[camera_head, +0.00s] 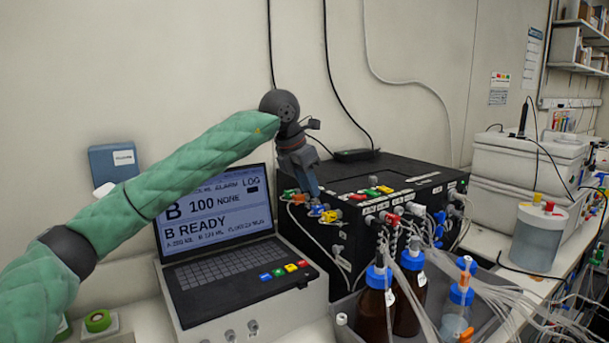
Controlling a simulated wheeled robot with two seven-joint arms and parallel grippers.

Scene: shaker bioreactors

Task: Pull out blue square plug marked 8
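My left gripper (309,192) reaches in from the left on a green-sleeved arm and points down at the front left edge of the black control box (352,228). Its fingertips are at or just above a blue plug (318,210) in the row of coloured plugs there. I cannot tell whether they touch it or whether the fingers are open or shut. Green plugs (289,194) sit left of the blue one and a yellow-topped plug (330,216) sits right of it. The number 8 is too small to read. My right gripper is not in view.
A laptop-like console (215,240) stands left of the box. Brown bottles (375,300) with blue caps and many clear tubes crowd the front right. A clear vessel (537,238) and white bins (525,165) stand further right.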

